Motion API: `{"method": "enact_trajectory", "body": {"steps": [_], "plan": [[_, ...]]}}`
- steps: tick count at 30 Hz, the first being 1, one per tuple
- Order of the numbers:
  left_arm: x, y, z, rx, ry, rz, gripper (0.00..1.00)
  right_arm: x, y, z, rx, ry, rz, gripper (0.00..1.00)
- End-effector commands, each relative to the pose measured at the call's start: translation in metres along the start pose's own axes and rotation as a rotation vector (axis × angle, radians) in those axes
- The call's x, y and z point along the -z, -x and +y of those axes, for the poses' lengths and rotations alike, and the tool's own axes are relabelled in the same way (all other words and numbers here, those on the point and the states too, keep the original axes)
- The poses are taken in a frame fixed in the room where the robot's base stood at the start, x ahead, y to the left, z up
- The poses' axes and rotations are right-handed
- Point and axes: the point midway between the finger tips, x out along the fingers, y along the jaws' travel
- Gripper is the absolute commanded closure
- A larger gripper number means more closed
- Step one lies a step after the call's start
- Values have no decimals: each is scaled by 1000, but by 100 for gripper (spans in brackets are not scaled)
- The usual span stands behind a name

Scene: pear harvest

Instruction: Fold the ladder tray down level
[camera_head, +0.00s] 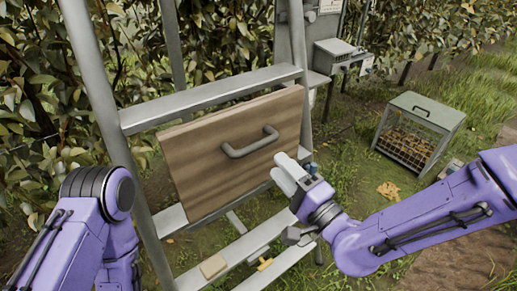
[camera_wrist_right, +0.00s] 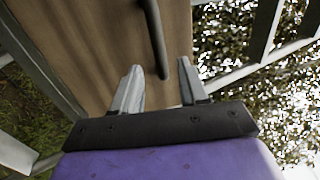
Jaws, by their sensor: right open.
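The wooden ladder tray (camera_head: 222,158) stands folded up, nearly upright, against the metal ladder (camera_head: 215,99), with a grey bar handle (camera_head: 250,143) on its face. My right gripper (camera_head: 284,172) is open at the tray's lower right, below the handle. In the right wrist view the open fingers (camera_wrist_right: 158,88) point at the tray's wooden face (camera_wrist_right: 85,40), and the handle (camera_wrist_right: 157,40) runs down to between them. They do not appear to grip it. My left arm comes in at the lower left; its gripper is out of the frame.
A yellow object (camera_head: 265,264) and a tan block (camera_head: 213,266) lie on a lower ladder step. A mesh-sided crate (camera_head: 418,132) stands on the grass at right. A grey box (camera_head: 338,53) is behind the ladder. Dense hedge fills the back left.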

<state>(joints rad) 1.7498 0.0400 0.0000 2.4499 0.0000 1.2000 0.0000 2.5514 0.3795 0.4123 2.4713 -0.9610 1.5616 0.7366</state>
Motion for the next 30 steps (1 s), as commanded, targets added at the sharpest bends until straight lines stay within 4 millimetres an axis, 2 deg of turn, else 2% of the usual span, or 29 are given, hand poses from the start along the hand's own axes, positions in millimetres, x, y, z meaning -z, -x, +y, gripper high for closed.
{"method": "enact_trajectory", "body": {"steps": [1,4,6,9,13,18,25,26,27,29,30], "plan": [[-10,-24,2,0,0,0,51,0,-2,12,6,4,0,57],[-18,-44,4,0,0,0,51,-1,-9,11,4,-1,1,57],[-10,-23,2,0,0,-1,51,-1,-30,-3,-6,-1,0,57],[-6,-15,1,0,0,0,51,-1,-54,-3,-6,-3,1,57],[-3,-9,1,0,0,0,51,-1,-77,-1,-7,-4,2,57],[-3,-6,1,0,0,0,51,-1,-89,1,-6,-5,2,57],[-3,-7,1,0,0,0,51,-1,-90,2,-6,-4,2,57],[-3,-7,1,0,0,0,51,-1,-90,2,-6,-4,2,63],[-3,-7,1,0,0,0,51,-1,-90,2,-6,-4,2,76],[-3,-7,1,0,0,0,51,-1,-90,2,-6,-4,2,96],[-3,-7,1,0,0,0,51,-1,-90,2,-6,-4,2,100]]}}
